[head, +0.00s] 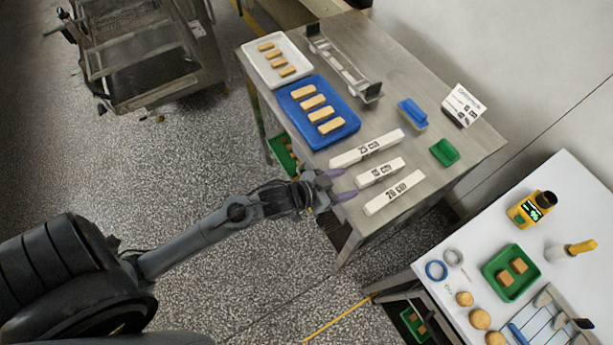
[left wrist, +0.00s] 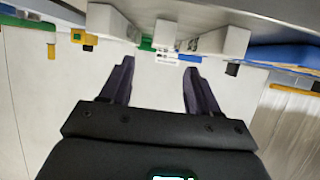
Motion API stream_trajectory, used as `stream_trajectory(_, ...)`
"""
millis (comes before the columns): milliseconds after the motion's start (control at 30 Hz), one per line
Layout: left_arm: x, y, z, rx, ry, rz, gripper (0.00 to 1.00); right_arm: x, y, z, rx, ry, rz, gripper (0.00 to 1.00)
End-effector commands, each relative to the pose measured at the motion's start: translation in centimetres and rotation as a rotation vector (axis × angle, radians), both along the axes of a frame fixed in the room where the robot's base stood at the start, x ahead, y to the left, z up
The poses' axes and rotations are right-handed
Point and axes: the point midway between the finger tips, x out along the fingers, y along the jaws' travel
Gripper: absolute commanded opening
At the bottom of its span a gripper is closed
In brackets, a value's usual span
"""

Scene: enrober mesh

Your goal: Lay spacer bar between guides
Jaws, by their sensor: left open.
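Three white spacer bars with black length labels lie side by side on the steel table: a far one (head: 366,149), a shorter middle one (head: 380,172) and a near one (head: 395,192). The exact numbers are hard to read. My left gripper (head: 341,184) is open and empty at the table's edge, beside the left ends of the middle and near bars. In the left wrist view the middle bar's end (left wrist: 165,34) shows beyond and between the open fingers (left wrist: 161,75). A metal frame with two long rails (head: 342,62), possibly the guides, lies at the back. My right gripper is out of view.
A blue tray (head: 347,141) and a white tray (head: 249,62) hold tan bars. A blue brush-like block (head: 412,110), green block (head: 444,152) and sign (head: 464,104) stand right. A white table (head: 440,285) carries a green tray, yellow device and rack.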

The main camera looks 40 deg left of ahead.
Motion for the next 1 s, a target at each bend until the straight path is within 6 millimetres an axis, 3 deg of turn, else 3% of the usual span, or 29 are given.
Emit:
stream_trajectory(167,-3.0,0.7,-1.6,0.07,0.146,0.071,0.61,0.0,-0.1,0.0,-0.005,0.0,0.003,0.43)
stream_trajectory(400,-11.4,2.3,-3.9,0.188,0.508,0.164,0.61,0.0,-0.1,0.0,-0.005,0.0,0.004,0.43)
stream_trajectory(600,-17.3,2.7,-4.3,0.225,0.742,0.173,0.62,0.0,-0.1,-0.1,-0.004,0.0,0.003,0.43)
stream_trajectory(733,-18.9,2.8,-4.3,0.231,0.807,0.169,0.62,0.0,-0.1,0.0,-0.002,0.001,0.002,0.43)
stream_trajectory(1000,-19.2,2.8,-4.3,0.232,0.817,0.167,0.62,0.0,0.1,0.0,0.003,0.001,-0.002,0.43)
